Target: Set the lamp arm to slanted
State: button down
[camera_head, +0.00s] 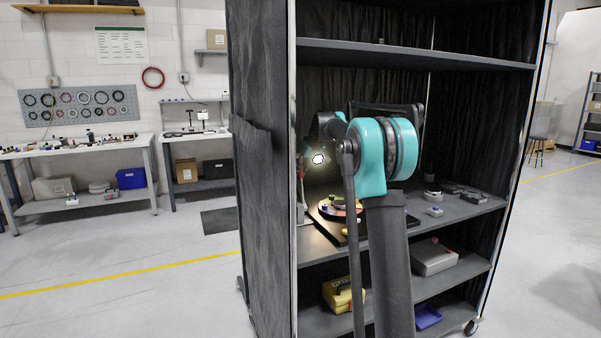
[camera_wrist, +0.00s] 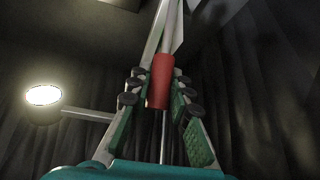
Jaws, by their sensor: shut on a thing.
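In the wrist view, my gripper (camera_wrist: 159,92) has its green-padded fingers on both sides of a red sleeve (camera_wrist: 160,80), shut on it. The sleeve sits on a pale metal bar (camera_wrist: 166,30) that runs up and away. A lit round lamp head (camera_wrist: 43,96) is at the left, on a short grey rod that runs behind my finger. In the head view, the lamp's bright glow (camera_head: 318,159) shows just left of my teal arm joint. My arm hides the gripper, the red sleeve and most of the lamp there.
I reach into a dark curtained shelf unit. An upper shelf (camera_head: 410,56) lies above my arm. The middle shelf (camera_head: 455,210) holds a round base, a dark board and small parts. A yellow box (camera_head: 340,294) and a grey box (camera_head: 433,258) stand below.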

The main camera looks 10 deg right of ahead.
jog(key=c, duration=1.4)
grip_release()
jog(key=shift+o, duration=0.2)
jog(key=v, duration=1.2)
jog(key=shift+s+f, duration=0.1)
jog(key=s+d+f+m+h, duration=0.1)
jog(key=s+f+m, duration=0.1)
jog(key=s+f, duration=1)
jog(key=s+d+f+m+g+h, duration=0.1)
jog(key=s+d+f, duration=0.1)
jog(key=s+f, duration=1.1)
jog(key=s+d+f+m+h, duration=0.1)
jog(key=s+f+m, duration=0.1)
jog(key=s+f, duration=1.1)
jog(key=s, duration=1)
jog(key=shift+d+m+h, duration=0.25)
jog(key=shift+m+h, duration=0.05)
